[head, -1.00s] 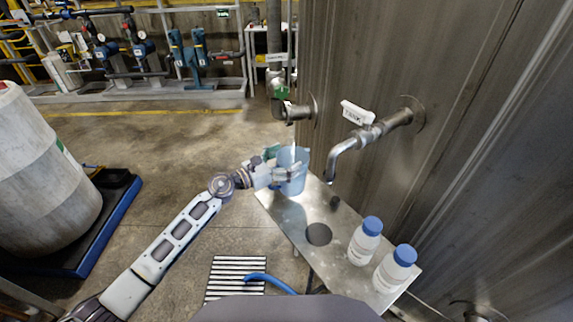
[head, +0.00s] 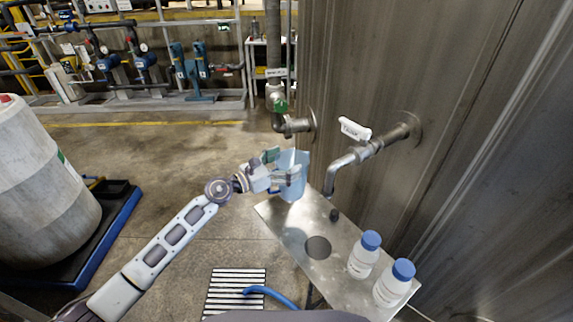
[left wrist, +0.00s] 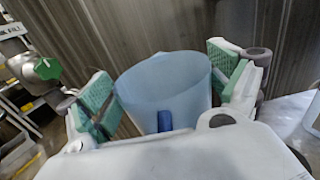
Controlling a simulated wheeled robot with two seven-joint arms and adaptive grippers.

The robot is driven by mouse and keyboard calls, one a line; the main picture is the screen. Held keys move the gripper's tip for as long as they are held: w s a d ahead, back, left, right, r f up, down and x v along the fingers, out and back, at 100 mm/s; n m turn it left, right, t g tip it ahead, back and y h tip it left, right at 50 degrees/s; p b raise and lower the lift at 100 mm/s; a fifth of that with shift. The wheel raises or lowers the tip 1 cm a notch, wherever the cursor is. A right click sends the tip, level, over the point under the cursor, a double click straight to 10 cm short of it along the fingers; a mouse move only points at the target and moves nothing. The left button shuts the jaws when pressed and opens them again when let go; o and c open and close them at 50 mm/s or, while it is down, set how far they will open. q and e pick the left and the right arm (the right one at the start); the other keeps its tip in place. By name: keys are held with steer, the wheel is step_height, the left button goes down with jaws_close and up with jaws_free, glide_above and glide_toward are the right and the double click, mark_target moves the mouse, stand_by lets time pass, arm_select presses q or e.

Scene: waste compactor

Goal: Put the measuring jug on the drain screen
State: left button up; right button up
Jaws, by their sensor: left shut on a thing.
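The measuring jug (head: 292,178) is a translucent blue vessel at the far end of a metal shelf. It also shows upright in the left wrist view (left wrist: 165,85), with a darker blue part on its near side. My left gripper (head: 283,176) is shut on the jug, its green-padded fingers on either side. Whether the jug's base touches the shelf I cannot tell. A dark round patch (head: 318,247), which looks like the drain screen, lies in the shelf nearer to me than the jug. My right gripper is not in view.
The metal shelf (head: 290,225) stands against a tall metal wall. Two white bottles with blue caps (head: 364,255) (head: 394,285) stand at its near end. A bent tap pipe (head: 350,158) juts over the shelf. A striped floor grate (head: 236,290) and blue hose (head: 270,295) lie below.

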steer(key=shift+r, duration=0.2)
arm_select(q)
steer(key=s+d+f+m+g+p, duration=0.1)
steer(key=s+d+f+p, duration=0.15)
steer(key=s+p, duration=0.3)
steer(key=s+d+f+p, duration=0.2)
steer(key=s+d+p, duration=0.15)
steer(key=s, duration=0.25)
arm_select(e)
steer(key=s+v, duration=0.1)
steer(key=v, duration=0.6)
arm_select(q)
steer(key=s+d+r+n+t+p, duration=0.1)
steer(key=s+d+r+p, duration=0.1)
steer(key=s+r, duration=0.2)
steer(key=shift+s+d+r, duration=0.2)
steer(key=shift+d+r, duration=0.15)
steer(key=shift+r, duration=0.1)
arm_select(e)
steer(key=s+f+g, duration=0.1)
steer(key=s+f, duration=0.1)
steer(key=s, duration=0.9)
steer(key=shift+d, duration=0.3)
arm_select(q)
steer(key=shift+f, duration=0.1)
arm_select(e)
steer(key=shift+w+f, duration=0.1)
